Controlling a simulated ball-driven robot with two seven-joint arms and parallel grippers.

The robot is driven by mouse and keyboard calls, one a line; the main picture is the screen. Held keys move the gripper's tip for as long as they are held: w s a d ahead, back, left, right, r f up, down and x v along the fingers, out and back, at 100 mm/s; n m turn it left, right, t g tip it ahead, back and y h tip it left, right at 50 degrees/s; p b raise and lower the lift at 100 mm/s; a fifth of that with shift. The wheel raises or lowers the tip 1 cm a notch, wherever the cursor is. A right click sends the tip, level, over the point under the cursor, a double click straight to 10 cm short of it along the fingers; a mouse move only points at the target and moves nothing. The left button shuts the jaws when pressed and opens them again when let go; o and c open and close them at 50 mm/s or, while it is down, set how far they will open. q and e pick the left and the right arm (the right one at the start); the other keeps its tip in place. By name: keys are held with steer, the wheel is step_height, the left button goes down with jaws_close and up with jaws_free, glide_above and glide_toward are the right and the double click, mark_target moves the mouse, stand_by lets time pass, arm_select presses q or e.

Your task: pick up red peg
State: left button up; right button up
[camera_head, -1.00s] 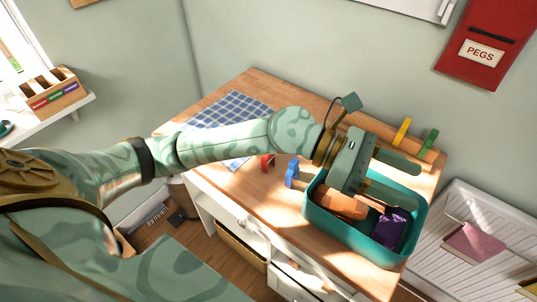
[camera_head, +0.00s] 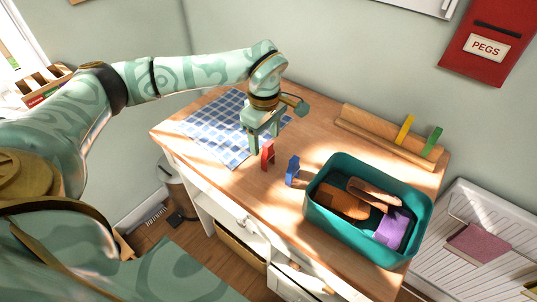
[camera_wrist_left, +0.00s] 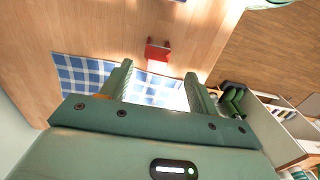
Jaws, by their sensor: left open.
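The red peg (camera_head: 267,155) stands upright on the wooden tabletop, near the checked cloth. My left gripper (camera_head: 264,142) points down just behind the red peg, with its fingers open and nothing between them. In the left wrist view, the red peg (camera_wrist_left: 158,50) lies beyond the open fingertips (camera_wrist_left: 157,72), roughly centred between them and apart from both. My right gripper is not in view.
A blue peg (camera_head: 292,170) stands right of the red one. A teal bin (camera_head: 323,215) holds brown and purple things. A wooden rack (camera_head: 372,132) with yellow (camera_head: 405,129) and green (camera_head: 431,142) pegs is at the back. The blue checked cloth (camera_head: 215,127) lies left.

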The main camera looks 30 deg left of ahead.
mark_target(268, 155)
arm_select(q)
steer(key=f, duration=0.2)
steer(key=f+b, duration=0.1)
steer(key=f, duration=0.4)
steer(key=shift+w+d, duration=0.25)
steer(key=c, duration=1)
